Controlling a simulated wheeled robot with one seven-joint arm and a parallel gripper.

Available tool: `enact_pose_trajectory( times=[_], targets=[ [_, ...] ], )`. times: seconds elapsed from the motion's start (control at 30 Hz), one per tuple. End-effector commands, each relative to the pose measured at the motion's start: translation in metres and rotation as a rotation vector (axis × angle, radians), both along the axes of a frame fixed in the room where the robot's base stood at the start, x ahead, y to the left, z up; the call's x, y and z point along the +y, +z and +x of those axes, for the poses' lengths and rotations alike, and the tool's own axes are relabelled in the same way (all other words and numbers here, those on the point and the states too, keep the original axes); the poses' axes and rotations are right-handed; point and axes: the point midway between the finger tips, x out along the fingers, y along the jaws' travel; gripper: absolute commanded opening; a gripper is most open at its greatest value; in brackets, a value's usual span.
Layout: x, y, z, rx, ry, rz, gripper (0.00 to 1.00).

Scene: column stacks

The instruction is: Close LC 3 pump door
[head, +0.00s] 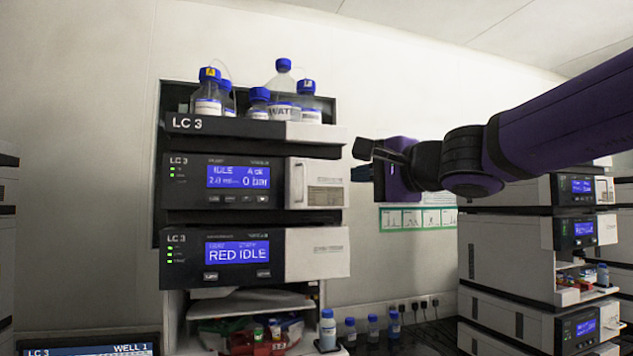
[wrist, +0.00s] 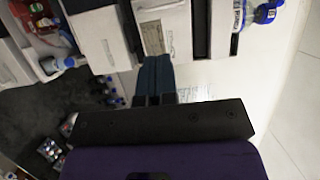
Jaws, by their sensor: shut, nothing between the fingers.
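The LC 3 stack (head: 250,125) stands left of centre in the head view. Its pump module (head: 235,183), with a lit blue display, has a white door (head: 330,172) on its right side. The door has a handle at its left edge and a printed label. It looks about flush with the module front; a small gap cannot be told. The door with its label also shows in the wrist view (wrist: 153,38). My gripper (head: 358,172) is just right of the door, apart from it in the head view. In the wrist view its blue fingers (wrist: 155,68) are together and empty.
Blue-capped bottles (head: 283,95) stand on top of the stack. Below is another LC 3 module (head: 317,253), then an open bay with bottles. A second stack (head: 510,255) stands at right. A screen (head: 90,347) is at lower left.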

Motion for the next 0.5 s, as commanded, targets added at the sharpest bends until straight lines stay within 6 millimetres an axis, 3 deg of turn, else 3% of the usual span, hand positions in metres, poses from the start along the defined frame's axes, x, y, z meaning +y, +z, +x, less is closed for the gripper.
enact_pose_trajectory(
  times=[0.17,0.5],
  targets=[
    [0.004,-0.002,0.008,0.004,0.003,0.0,0.0],
    [0.038,-0.003,0.051,0.004,0.002,-0.001,0.0]
  ],
)
